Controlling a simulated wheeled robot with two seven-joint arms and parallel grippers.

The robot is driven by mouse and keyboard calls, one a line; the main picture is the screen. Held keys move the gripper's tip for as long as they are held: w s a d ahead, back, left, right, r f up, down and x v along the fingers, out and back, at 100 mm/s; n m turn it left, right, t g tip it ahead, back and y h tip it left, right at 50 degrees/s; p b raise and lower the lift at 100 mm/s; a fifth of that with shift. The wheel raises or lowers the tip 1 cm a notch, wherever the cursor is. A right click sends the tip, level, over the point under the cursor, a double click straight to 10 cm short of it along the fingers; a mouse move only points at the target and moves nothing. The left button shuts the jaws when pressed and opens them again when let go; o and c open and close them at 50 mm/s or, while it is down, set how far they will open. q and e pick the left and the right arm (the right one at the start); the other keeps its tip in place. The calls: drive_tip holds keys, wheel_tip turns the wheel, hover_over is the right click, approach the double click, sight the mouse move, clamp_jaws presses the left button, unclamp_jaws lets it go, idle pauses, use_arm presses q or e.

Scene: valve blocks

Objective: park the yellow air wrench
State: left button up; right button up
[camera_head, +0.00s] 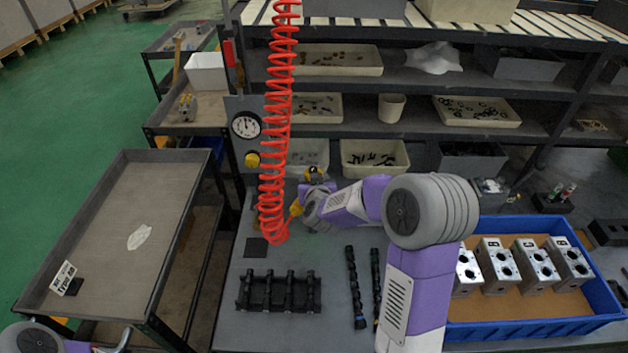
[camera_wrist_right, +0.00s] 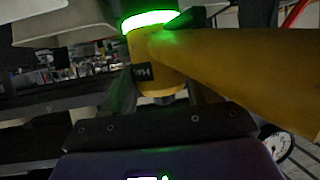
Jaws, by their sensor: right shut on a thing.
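The yellow air wrench (camera_head: 296,207) is partly hidden behind my right gripper (camera_head: 304,203) and the red coiled hose (camera_head: 278,110) in the head view. In the right wrist view its yellow body (camera_wrist_right: 230,65) fills the upper part, with a lit green ring (camera_wrist_right: 150,20) and a small dark label. My right gripper (camera_wrist_right: 163,85) is shut on the wrench, with one finger on each side of a yellow section. The wrench is beside the lower end of the hose, near the back of the bench. My left gripper does not show.
A gauge (camera_head: 245,125) with a yellow knob is behind the hose. The bench carries a black rack (camera_head: 279,292), dark rods (camera_head: 356,286) and a blue tray (camera_head: 530,329) of metal valve blocks (camera_head: 497,260). A grey cart (camera_head: 110,220) stands left. Shelves with bins rise behind.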

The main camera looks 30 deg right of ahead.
drive_tip(key=shift+w+f+b, duration=0.1)
drive_tip(key=shift+f+b, duration=0.7)
idle(0.4)
drive_tip(key=o, duration=1.5)
drive_tip(key=shift+s+f, duration=0.2)
drive_tip(key=shift+f, duration=0.1)
drive_tip(key=shift+r+p+v, duration=0.2)
drive_tip(key=shift+p+v, duration=0.6)
drive_tip(key=shift+v, duration=2.95)
drive_tip(key=shift+w, duration=0.1)
